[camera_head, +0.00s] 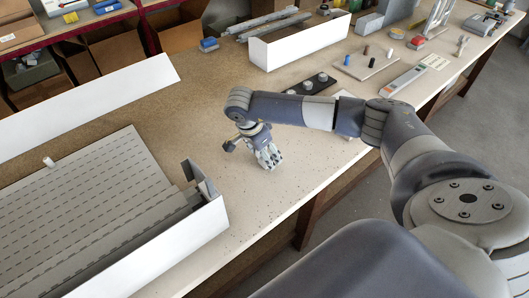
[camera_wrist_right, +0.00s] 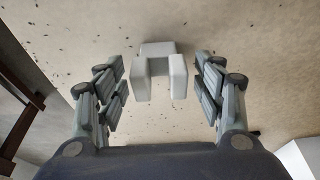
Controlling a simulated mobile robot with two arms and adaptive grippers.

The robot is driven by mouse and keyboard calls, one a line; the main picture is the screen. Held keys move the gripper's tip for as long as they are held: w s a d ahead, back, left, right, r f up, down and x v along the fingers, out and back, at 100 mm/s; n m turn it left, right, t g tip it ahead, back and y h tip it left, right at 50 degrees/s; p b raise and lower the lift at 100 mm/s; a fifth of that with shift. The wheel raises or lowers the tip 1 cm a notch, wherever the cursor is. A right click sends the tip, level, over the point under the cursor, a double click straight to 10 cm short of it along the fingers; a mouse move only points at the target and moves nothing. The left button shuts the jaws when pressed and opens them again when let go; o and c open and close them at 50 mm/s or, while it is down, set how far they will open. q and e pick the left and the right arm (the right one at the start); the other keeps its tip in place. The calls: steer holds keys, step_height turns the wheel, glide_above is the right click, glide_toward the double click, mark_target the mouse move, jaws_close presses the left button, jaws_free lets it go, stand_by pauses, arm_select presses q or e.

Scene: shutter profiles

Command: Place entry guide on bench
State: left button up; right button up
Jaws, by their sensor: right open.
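A light grey U-shaped piece, which looks like the entry guide (camera_wrist_right: 158,70), shows in the right wrist view on or close above the speckled bench top (camera_wrist_right: 225,30). My right gripper (camera_wrist_right: 160,90) is open, with one finger on each side of the piece and a visible gap to both. In the head view my right gripper (camera_head: 268,158) points down, low over the bench (camera_head: 225,115) near its front edge. The guide cannot be made out there; the gripper seems to hide it. My left gripper is not in view.
A slatted grey shutter panel (camera_head: 75,190) and a long white box section (camera_head: 165,255) lie at the left. A small white piece (camera_head: 48,162) sits on the panel. A dark strip with round knobs (camera_head: 311,84) and a white tray (camera_head: 300,45) stand behind the gripper.

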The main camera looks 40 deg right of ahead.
steer(key=b+v, duration=0.4)
steer(key=v, duration=0.8)
